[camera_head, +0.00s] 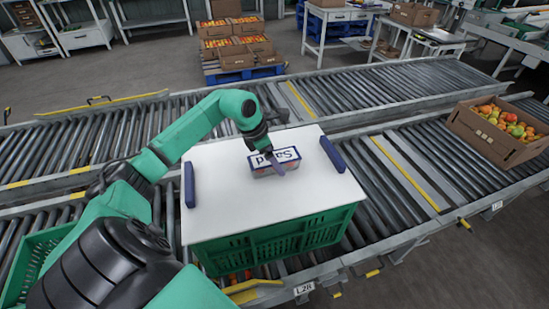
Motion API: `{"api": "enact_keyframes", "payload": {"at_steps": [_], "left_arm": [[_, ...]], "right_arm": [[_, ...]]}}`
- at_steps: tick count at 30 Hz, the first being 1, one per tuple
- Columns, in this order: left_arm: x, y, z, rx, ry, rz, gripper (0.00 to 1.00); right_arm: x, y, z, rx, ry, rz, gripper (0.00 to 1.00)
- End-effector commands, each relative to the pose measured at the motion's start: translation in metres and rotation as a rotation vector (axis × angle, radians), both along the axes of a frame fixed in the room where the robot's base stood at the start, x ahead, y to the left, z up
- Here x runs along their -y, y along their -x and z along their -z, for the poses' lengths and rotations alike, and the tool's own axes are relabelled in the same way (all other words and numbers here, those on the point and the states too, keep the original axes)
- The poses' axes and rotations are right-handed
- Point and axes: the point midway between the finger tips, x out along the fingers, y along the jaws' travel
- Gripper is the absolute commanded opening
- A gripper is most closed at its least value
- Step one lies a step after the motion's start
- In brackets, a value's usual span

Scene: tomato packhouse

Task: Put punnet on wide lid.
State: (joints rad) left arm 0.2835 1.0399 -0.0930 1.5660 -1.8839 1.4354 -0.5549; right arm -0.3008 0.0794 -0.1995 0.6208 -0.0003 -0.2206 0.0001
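The punnet (289,156) is a small box with a white, blue-edged top label. It sits on or just above the middle of the wide lid (230,205), a white board with a dark blue handle on each side. The lid lies on top of a green crate (275,242). My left gripper (275,163) reaches down over the punnet, with one bluish finger across its label. The other finger is hidden, so its grip on the punnet is unclear. My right gripper is out of view.
Roller conveyors (385,85) run past the crate on both sides. A cardboard box of tomatoes (490,138) stands on the right. Another green crate (38,262) is partly visible at lower left. Pallet boxes (237,60) stand behind on the floor.

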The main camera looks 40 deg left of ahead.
Motion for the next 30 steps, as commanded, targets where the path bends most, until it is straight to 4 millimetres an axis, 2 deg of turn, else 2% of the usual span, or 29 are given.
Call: {"api": "enact_keyframes", "payload": {"at_steps": [8, 11, 14, 24, 30], "left_arm": [[0.000, 0.000, -0.002, 0.000, 0.000, 0.000, 1.00], [-0.003, 0.003, -0.009, 0.001, 0.000, 0.000, 1.00], [-0.007, 0.008, -0.025, 0.002, -0.005, 0.000, 1.00], [-0.024, 0.034, -0.100, 0.001, -0.002, -0.001, 1.00], [-0.026, 0.038, -0.112, -0.001, 0.002, 0.001, 1.00]], "right_arm": [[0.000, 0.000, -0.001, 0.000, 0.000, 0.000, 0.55], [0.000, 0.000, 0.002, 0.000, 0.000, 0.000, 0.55], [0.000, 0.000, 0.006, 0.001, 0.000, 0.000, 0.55], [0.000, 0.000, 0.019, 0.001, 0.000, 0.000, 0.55], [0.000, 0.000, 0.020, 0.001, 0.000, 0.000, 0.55]]}}
